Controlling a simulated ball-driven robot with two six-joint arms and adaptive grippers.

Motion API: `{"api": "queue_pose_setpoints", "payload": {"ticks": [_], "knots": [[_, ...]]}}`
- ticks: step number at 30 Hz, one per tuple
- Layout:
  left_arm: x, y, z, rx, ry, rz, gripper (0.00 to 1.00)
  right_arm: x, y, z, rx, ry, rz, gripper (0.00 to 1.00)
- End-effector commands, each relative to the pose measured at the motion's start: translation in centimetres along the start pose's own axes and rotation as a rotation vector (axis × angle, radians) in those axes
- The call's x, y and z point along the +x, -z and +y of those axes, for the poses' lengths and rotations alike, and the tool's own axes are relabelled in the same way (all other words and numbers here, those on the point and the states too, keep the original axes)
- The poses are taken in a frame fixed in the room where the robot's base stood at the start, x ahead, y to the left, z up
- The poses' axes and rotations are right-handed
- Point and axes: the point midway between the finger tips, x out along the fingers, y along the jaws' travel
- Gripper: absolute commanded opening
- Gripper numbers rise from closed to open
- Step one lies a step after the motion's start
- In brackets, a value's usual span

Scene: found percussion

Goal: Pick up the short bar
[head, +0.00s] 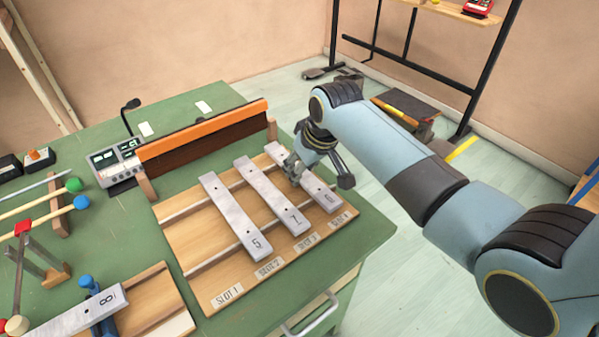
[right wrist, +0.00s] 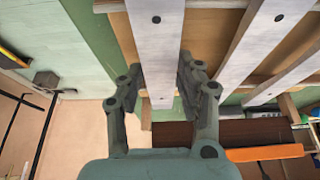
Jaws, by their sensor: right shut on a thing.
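The short bar is a pale metal bar (head: 318,190) in slot 4, at the right end of the wooden rack (head: 205,262). It looks shorter than the bars marked 7 (head: 268,192) and 5 (head: 232,212). My right gripper (head: 299,168) is at the short bar, partly hiding its middle. In the right wrist view the short bar (right wrist: 157,45) runs between the two fingers of the gripper (right wrist: 160,82), which is shut on it. I cannot tell whether the bar is lifted off the rack. My left gripper is not in view.
Slot 1 of the rack is empty. A bar marked 8 (head: 75,315) lies at the lower left near a blue clamp (head: 90,285). A long orange-topped board (head: 205,140) stands behind the rack. Mallets (head: 73,185) and a metering box (head: 115,160) are at left.

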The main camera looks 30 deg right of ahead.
Motion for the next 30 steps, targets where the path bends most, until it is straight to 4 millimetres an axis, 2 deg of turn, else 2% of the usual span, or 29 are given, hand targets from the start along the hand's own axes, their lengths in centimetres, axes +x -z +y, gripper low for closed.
{"api": "queue_pose_setpoints", "payload": {"ticks": [2,11,16,21,30], "knots": [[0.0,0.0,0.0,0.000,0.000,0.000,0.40,0.0,0.0,0.0,0.000,0.000,0.000,0.00],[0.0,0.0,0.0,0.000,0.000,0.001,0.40,-0.1,0.1,0.0,0.000,0.000,0.001,0.00],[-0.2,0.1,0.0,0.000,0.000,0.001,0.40,-1.2,0.6,0.0,0.000,0.000,0.004,0.00],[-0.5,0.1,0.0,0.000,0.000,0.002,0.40,-4.1,1.9,0.0,-0.001,-0.001,0.006,0.00],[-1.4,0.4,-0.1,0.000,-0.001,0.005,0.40,-10.3,-3.0,-1.9,0.000,0.001,0.002,0.00]]}}
